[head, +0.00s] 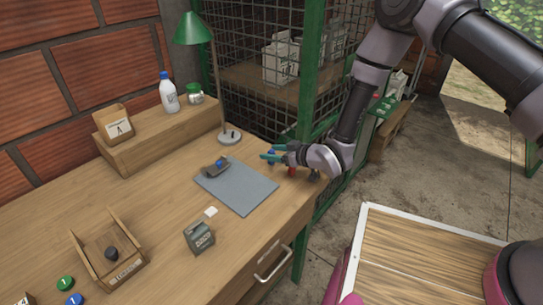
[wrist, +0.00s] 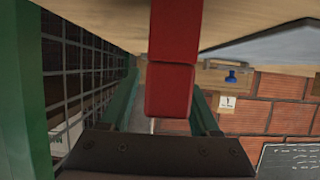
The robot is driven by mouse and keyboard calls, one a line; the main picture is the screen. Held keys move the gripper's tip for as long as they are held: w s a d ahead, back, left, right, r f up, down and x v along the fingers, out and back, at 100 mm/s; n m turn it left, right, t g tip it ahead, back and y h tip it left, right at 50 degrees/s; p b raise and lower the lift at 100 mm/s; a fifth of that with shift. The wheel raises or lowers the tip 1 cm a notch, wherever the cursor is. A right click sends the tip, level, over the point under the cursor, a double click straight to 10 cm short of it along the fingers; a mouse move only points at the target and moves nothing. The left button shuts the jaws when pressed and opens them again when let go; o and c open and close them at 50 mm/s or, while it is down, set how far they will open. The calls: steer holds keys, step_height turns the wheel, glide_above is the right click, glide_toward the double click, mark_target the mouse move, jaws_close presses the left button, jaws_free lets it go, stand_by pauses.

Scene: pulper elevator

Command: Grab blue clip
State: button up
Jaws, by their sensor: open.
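My gripper (head: 266,153) is at the right end of the workbench, pointing left with its teal fingers apart. A small blue piece (head: 271,156) shows by the fingertips in the head view; the fingers partly hide it. A red piece (head: 292,170) is just below the gripper. In the wrist view the open fingers (wrist: 165,112) flank a large, close red block (wrist: 172,40). A small blue item (wrist: 232,76) shows beyond, to the right. A dark item with a blue part (head: 219,162) lies on the grey mat. I cannot tell which blue piece is the clip.
A green post (head: 312,70) and wire mesh stand close behind my gripper. A green lamp (head: 229,136) stands left of it. The workbench (head: 165,205) also holds a grey box (head: 199,237), a wooden tray (head: 132,268) and a raised shelf (head: 160,143). The grey mat (head: 245,190) is mostly bare.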

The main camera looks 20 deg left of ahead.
steer(key=shift+w+a+f, duration=0.1)
steer(key=shift+a+f, duration=0.05)
steer(key=shift+a, duration=0.25)
jaws_close()
